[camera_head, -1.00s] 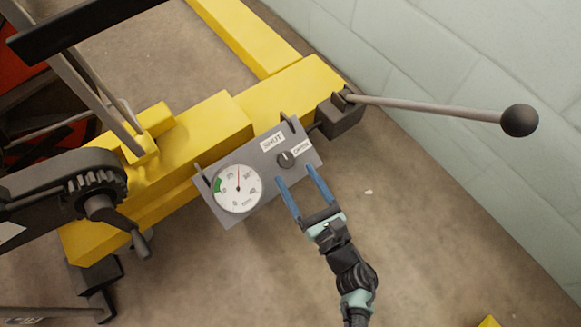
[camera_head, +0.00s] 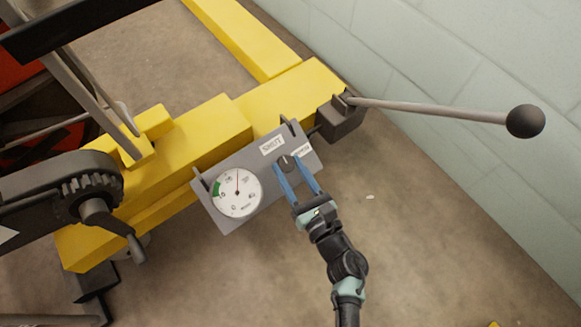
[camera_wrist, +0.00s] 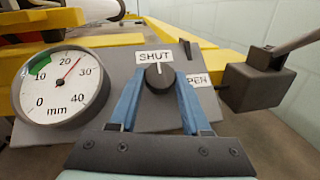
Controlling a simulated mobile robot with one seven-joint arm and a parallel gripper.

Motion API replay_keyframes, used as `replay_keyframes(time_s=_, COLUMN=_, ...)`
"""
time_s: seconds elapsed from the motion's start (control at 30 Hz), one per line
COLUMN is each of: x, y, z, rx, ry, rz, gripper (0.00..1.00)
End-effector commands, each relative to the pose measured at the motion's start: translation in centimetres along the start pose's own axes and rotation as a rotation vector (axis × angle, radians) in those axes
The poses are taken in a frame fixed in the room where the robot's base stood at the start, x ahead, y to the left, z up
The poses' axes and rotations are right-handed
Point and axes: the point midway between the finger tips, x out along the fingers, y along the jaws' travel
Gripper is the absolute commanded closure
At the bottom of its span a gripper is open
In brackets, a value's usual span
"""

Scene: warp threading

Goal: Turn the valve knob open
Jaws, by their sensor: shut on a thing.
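The valve knob (camera_wrist: 159,78) is a small dark round knob with a light pointer line, on a grey panel (camera_wrist: 112,100). In the wrist view its pointer aims up at the SHUT label (camera_wrist: 155,56). The OPEN label (camera_wrist: 198,80) is to its right, partly covered by a finger. The knob (camera_head: 287,163) also shows at the panel's upper right in the head view. My gripper (camera_wrist: 160,88) has its blue fingers on either side of the knob, shut on it.
A round gauge (camera_wrist: 61,85) in mm sits left of the knob, its needle between 20 and 30. A lever with a black ball (camera_head: 525,121) reaches out at the right. A yellow frame (camera_head: 290,95) lies behind the panel. The floor in front is clear.

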Motion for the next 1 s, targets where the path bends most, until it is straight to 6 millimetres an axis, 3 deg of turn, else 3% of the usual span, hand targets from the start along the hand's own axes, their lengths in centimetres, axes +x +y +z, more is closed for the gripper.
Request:
replay_keyframes(time_s=0.47, x=-0.08, y=0.07, z=0.08, rx=0.032, ry=-0.001, rz=-0.048, gripper=1.0)
replay_keyframes(time_s=1.0, x=-0.06, y=0.42, z=-0.2, rx=0.244, ry=-0.005, rz=-0.357, gripper=1.0)
